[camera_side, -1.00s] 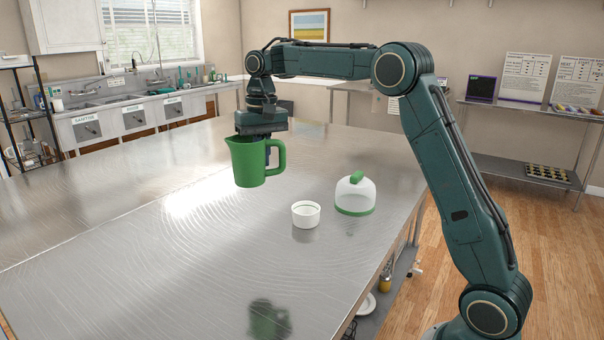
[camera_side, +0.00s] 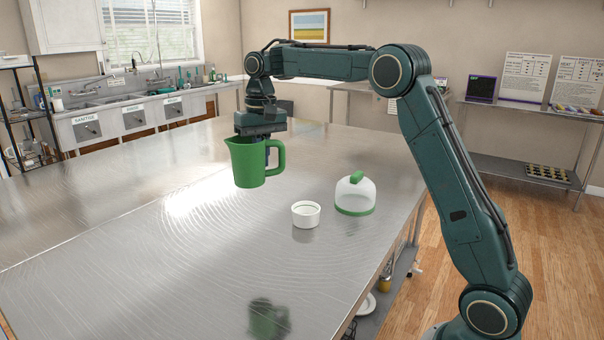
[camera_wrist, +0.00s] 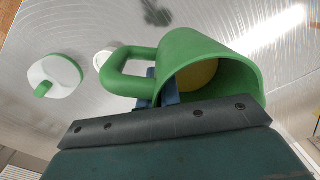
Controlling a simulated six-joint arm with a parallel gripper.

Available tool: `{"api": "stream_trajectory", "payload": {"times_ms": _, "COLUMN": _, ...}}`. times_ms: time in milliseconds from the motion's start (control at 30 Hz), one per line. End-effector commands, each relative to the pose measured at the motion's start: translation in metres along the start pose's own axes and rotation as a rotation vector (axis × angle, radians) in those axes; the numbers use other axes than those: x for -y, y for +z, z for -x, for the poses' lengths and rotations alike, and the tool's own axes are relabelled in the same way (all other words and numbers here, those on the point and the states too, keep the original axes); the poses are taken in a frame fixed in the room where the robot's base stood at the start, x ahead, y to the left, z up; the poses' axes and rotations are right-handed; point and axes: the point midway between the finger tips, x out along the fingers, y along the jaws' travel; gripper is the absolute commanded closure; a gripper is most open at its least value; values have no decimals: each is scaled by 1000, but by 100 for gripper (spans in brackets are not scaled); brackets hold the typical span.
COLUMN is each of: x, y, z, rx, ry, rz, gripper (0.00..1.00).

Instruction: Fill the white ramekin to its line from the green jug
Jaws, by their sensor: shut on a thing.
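The green jug (camera_side: 248,164) is held upright in the air above the steel table, to the left of the ramekin, its spout to the left and its handle to the right. My gripper (camera_side: 266,146) is shut on the jug; in the wrist view the blue fingers (camera_wrist: 160,90) are at the jug's wall beside the handle. A yellowish content shows inside the jug (camera_wrist: 215,55). The white ramekin (camera_side: 306,215) stands upright on the table; its line and inside level cannot be made out. In the wrist view the ramekin (camera_wrist: 101,60) is partly hidden behind the jug's handle.
The steel table (camera_side: 150,260) is otherwise clear to the left and front. The table's right edge lies beyond the dome.

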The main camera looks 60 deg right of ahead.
Motion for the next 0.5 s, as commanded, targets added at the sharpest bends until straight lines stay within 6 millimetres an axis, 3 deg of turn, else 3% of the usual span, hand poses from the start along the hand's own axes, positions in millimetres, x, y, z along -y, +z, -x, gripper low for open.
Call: {"api": "stream_trajectory", "payload": {"times_ms": 500, "x": -4, "y": -30, "z": -25, "rx": 20, "ry": 1, "rz": 468, "gripper": 100}}
